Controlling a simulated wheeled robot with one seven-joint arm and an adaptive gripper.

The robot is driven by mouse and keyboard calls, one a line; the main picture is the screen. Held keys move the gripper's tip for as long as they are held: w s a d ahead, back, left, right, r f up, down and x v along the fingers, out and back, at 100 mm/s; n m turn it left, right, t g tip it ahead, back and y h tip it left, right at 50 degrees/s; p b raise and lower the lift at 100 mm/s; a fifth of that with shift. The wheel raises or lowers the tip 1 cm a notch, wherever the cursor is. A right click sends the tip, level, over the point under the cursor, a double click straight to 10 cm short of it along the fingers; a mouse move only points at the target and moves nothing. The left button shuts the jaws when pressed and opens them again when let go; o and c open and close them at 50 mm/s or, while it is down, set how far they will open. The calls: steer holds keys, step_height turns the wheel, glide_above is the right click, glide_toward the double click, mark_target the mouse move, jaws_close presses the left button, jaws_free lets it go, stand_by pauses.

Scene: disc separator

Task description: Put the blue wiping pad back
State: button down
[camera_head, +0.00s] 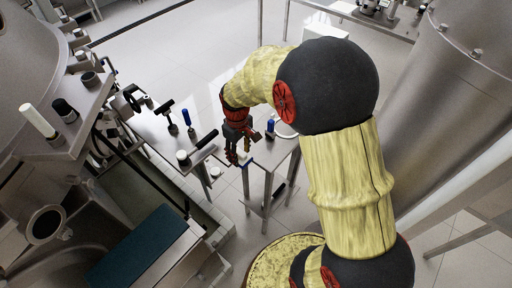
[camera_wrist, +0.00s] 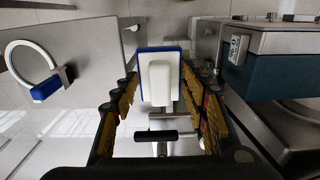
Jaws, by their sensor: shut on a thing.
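The blue wiping pad (camera_wrist: 160,82) shows in the wrist view as a white block with a pale raised middle and a blue border. It lies between the two fingers of my gripper (camera_wrist: 165,100), which are closed on it. In the head view my gripper (camera_head: 240,148) points down near the small metal table (camera_head: 275,150). The pad is mostly hidden by the fingers there. Whether it touches a surface below is hard to tell.
A white ring with a blue block (camera_wrist: 42,88) lies at the left of the wrist view. A T-handled tool (camera_wrist: 155,136) shows below the pad. A teal-sided box (camera_wrist: 275,78) is at the right. Several tools stand on the metal bench (camera_head: 155,128) in the head view.

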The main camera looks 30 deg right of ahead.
steer(key=shift+s+d+r, duration=0.1)
steer(key=shift+r, duration=0.35)
steer(key=shift+d+f, duration=0.1)
steer(key=shift+d, duration=0.2)
steer(key=w+d+f, duration=0.2)
steer(key=d+f, duration=0.1)
steer(key=w+d+f, duration=0.5)
steer(key=w+d, duration=0.1)
steer(key=d, duration=0.1)
steer(key=shift+f, duration=0.4)
steer(key=shift+d+f, duration=0.15)
steer(key=shift+f, duration=0.05)
steer(key=shift+w+d+f+b, duration=0.15)
steer(key=shift+f+b, duration=0.2)
steer(key=shift+f, duration=1.4)
steer(key=c, duration=1)
jaws_free()
steer(key=shift+f, duration=0.15)
